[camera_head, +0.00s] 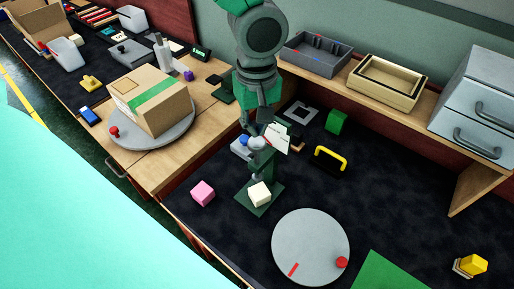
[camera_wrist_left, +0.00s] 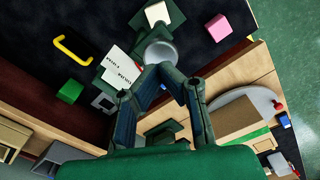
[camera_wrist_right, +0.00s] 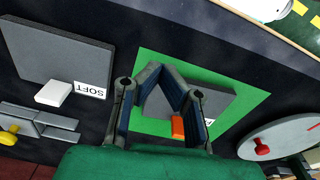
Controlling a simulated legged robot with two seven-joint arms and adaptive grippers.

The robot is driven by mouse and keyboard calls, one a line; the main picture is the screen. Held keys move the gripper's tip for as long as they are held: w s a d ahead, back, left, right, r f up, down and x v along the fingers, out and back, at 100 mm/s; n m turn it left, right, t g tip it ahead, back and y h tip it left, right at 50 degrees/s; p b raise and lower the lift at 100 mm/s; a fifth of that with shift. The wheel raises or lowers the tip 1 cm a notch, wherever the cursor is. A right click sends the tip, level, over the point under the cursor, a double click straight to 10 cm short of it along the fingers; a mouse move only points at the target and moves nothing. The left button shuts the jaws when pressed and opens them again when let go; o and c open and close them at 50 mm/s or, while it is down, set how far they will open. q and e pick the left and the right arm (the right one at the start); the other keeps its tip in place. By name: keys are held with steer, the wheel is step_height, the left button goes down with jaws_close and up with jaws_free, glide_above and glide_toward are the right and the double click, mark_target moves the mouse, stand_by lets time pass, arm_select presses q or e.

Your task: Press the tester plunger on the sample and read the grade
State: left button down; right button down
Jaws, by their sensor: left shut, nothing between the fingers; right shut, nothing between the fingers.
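The tester is a dark green stand (camera_head: 262,172) with a round grey plunger top (camera_wrist_left: 160,52). The cream sample cube (camera_head: 260,194) sits on its base plate under the plunger; it also shows in the left wrist view (camera_wrist_left: 157,13). White cards with print (camera_head: 277,137) stand beside the plunger; their print is too small to read surely. My left gripper (camera_head: 257,132) is shut and empty, pointing down close at the plunger top; I cannot tell whether it touches. My right gripper (camera_wrist_right: 166,72) is shut and empty above a green mat (camera_wrist_right: 150,70), outside the head view.
A pink cube (camera_head: 203,193) lies left of the tester, a green cube (camera_head: 336,121) and yellow handle (camera_head: 330,158) behind right. A grey disc (camera_head: 310,245) lies in front. The right wrist view shows a dark plate with a SOFT label (camera_wrist_right: 89,90) and an orange block (camera_wrist_right: 178,127).

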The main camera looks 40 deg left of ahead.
mark_target(256, 162)
arm_select(q)
steer(key=shift+f, duration=0.1)
stand_by(0.3)
